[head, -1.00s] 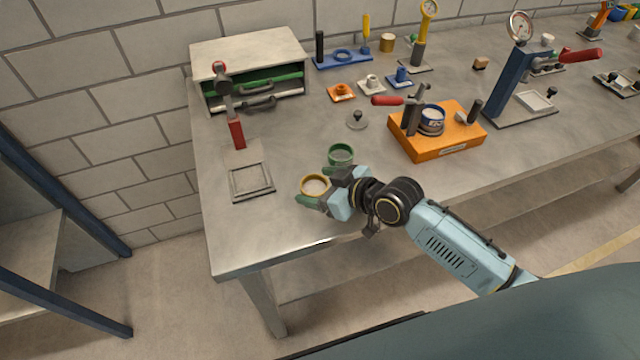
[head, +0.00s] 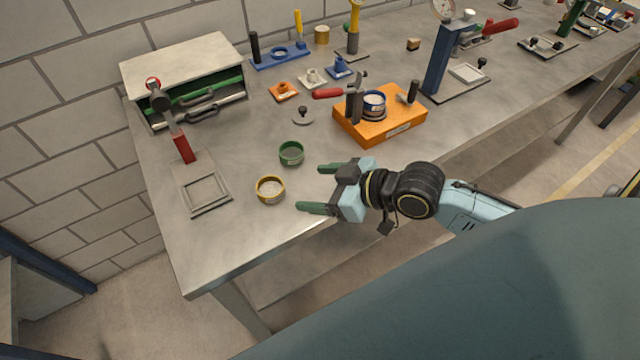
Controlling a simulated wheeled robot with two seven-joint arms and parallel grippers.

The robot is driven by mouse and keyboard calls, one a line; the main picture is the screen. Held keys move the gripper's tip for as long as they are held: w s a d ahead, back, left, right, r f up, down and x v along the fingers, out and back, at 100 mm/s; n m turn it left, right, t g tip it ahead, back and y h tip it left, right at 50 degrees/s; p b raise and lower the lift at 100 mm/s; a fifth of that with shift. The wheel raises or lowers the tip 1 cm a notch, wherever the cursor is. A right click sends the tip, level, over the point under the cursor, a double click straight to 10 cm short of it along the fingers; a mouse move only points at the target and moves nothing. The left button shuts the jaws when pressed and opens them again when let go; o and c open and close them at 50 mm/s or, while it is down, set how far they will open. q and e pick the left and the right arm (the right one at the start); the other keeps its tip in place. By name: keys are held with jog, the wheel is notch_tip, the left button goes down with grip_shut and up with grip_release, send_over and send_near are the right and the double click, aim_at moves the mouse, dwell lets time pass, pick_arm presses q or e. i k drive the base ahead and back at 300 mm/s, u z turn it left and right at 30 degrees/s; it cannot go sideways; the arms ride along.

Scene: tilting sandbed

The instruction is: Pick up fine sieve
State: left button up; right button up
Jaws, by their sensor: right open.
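Two small round sieve-like rings stand on the bench near its front left. One is a yellow ring (head: 270,190) with a pale mesh-like inside. The other is a green ring (head: 291,153) just behind it. I cannot tell from the picture which has the finer mesh. My right gripper (head: 315,187) is open and empty, its two green fingers pointing left. It is just right of the yellow ring and in front of the green ring, apart from both. My left gripper is not in view.
A square frame on a plate with a red-handled lever (head: 207,194) stands left of the rings. An orange block (head: 380,128) holding a blue-and-white cup stands behind my right arm. A grey knobbed disc (head: 303,116) lies behind the green ring. The bench's front edge is close.

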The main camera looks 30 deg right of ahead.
aim_at(375, 101)
jog(key=z, duration=1.35)
